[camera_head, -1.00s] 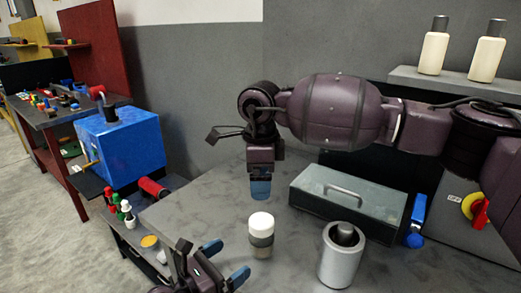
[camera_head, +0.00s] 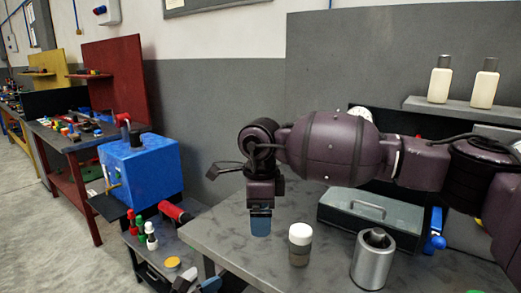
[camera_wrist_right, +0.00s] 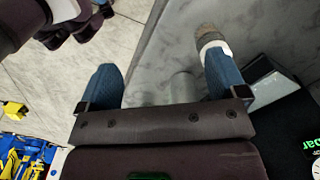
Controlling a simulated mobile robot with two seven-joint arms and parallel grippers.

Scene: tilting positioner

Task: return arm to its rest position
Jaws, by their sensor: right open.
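My right arm reaches in from the right across the grey table (camera_head: 235,247). My right gripper (camera_head: 260,222) points down over the table, left of a jar with a white cap (camera_head: 300,245). In the right wrist view its two blue fingers (camera_wrist_right: 163,85) are wide apart with nothing held between them. The jar shows there beyond the right finger (camera_wrist_right: 210,40); whether they touch cannot be told. A small part of my left gripper (camera_head: 208,285) shows at the bottom edge; most of it is cut off.
A steel cylinder (camera_head: 373,260) stands right of the jar. A grey toolbox (camera_head: 370,218) with a handle lies behind, beneath my right arm. Two cream bottles (camera_head: 440,80) stand on a shelf. A blue box (camera_head: 142,167) and small bottles (camera_head: 151,236) are at the left.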

